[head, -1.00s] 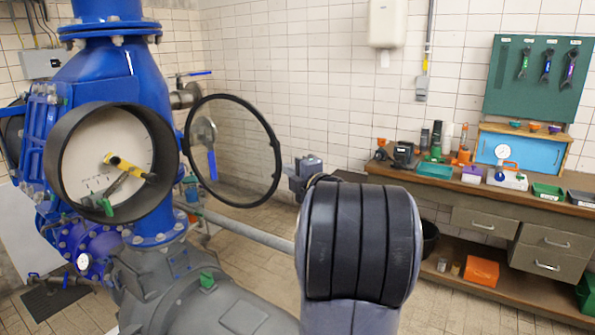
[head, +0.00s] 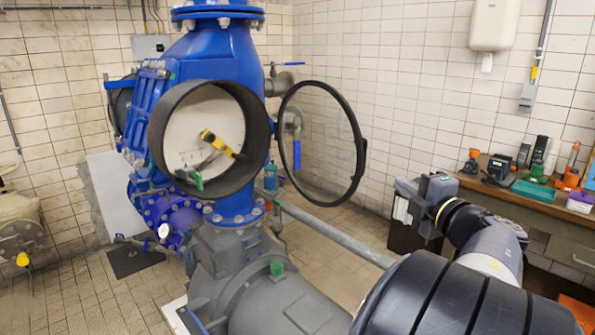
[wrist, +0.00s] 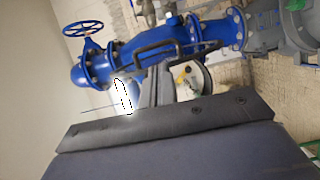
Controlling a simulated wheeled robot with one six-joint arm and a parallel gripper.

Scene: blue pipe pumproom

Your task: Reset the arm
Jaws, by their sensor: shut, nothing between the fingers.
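My arm comes in from the lower right of the head view and reaches back toward the middle. My gripper (head: 407,191) is at its far end, small and partly hidden by my wrist. It is shut with nothing held, in front of the wall and right of the open round glass cover (head: 362,160). It touches nothing that I can make out. In the wrist view, dark gripper parts (wrist: 158,82) show above a wide dark block, against blue pipework (wrist: 125,65).
A grey pipe (head: 335,238) runs toward my arm. A workbench (head: 545,205) with several items stands at the right.

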